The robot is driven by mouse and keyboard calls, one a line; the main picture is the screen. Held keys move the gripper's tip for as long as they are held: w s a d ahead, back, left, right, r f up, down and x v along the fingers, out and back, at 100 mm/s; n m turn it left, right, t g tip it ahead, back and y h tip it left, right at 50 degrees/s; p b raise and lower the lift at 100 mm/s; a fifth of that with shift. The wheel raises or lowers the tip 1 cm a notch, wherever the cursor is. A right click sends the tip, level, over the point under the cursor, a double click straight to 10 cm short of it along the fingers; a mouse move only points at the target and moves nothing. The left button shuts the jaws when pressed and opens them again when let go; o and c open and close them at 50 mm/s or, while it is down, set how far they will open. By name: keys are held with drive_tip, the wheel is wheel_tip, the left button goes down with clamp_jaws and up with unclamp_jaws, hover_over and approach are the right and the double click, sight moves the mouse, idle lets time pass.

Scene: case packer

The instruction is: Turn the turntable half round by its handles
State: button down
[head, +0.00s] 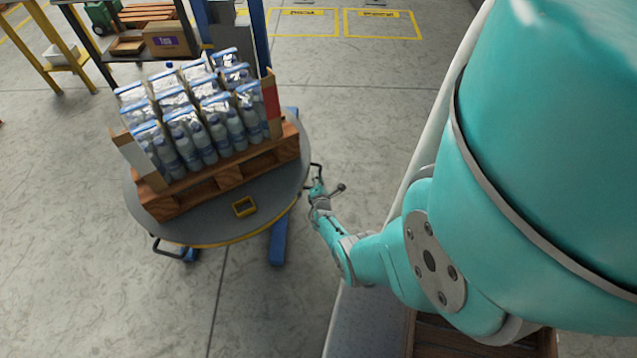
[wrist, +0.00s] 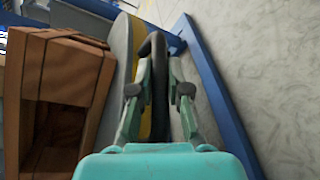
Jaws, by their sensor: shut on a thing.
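The turntable (head: 262,208) is a round grey disc with a yellow edge, left of centre in the head view. It carries a wooden pallet (head: 220,180) of bottle packs. One black handle (head: 168,250) sticks out at its front left. Another handle (head: 317,172) is at its right rim, and it also shows in the wrist view (wrist: 152,48). My gripper (head: 317,190) is at this right handle. In the wrist view my gripper (wrist: 158,85) has its fingers on either side of the black handle bar, shut on it. The fingers partly hide the bar.
Blue legs (head: 278,243) reach out from under the turntable onto the floor. A small yellow frame (head: 244,207) lies on the disc. A workbench with a cardboard box (head: 170,40) stands behind. Grey floor is clear in front.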

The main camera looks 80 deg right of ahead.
drive_tip(key=shift+d, duration=0.2)
idle(0.3)
drive_tip(key=c, duration=1.1)
unclamp_jaws()
drive_tip(key=shift+c, duration=0.2)
drive_tip(key=v, duration=1.2)
drive_tip(key=shift+s+d, duration=0.1)
